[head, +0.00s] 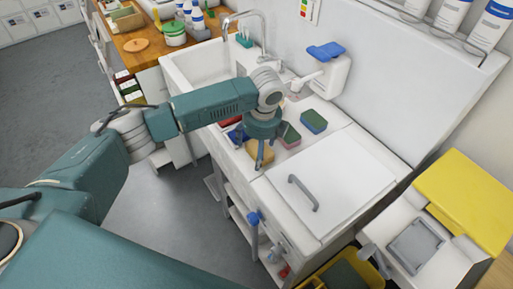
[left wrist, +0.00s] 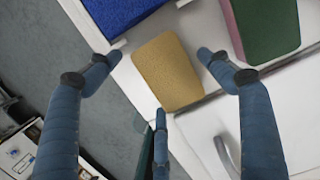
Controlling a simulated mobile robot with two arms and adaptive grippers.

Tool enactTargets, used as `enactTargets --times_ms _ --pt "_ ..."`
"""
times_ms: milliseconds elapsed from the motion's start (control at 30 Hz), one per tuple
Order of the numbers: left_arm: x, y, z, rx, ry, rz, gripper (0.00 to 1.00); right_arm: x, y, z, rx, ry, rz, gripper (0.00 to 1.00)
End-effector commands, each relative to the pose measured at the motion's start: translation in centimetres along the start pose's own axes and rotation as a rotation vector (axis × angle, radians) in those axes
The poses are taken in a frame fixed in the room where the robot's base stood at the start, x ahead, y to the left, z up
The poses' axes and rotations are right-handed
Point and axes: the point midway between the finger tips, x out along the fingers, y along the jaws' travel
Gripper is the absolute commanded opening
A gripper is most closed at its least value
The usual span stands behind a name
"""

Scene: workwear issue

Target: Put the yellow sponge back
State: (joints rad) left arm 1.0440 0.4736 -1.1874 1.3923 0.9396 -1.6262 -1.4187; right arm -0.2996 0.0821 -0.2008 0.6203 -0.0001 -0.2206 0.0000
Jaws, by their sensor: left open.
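The yellow sponge (head: 267,153) lies flat on the white counter (head: 325,146) near its front edge, partly hidden by my gripper. In the left wrist view the yellow sponge (left wrist: 167,72) shows whole between my fingers. My left gripper (head: 258,150) points down right over it, with its fingers open. In the left wrist view the left gripper's (left wrist: 158,57) fingers are spread around the sponge, with gaps on both sides; I cannot tell whether the lower finger touches it. My right gripper is not in view.
A blue sponge (left wrist: 118,12) and a green and pink sponge (left wrist: 265,25) lie close on either side. A green and blue sponge (head: 314,121) and a red one (head: 230,122) are near. A white lid with a grey handle (head: 303,193) is beside them. The sink (head: 205,65) is behind.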

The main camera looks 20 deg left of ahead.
Motion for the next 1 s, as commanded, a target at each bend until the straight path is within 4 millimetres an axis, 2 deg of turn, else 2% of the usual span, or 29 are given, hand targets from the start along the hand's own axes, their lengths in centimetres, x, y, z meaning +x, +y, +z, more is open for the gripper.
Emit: enactTargets --times_ms 133,233,500,700,833,1000 --pt "-0.6 -0.1 0.1 0.0 -0.001 -0.002 0.8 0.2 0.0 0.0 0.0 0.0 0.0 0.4" --pt "-1.8 -0.1 0.1 0.0 0.0 -0.003 0.8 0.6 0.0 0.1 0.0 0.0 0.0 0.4" --pt "-7.6 -0.2 0.0 0.0 -0.001 -0.005 0.8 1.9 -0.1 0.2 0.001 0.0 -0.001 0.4" --pt "-10.9 -0.1 0.0 0.0 0.0 -0.003 0.8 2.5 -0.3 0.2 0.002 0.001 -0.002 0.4" --pt "-12.0 -0.1 0.0 0.0 0.0 -0.001 0.8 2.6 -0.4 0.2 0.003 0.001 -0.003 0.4" --pt "-12.4 0.0 0.0 0.0 0.0 0.0 0.8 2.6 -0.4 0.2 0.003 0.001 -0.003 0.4"
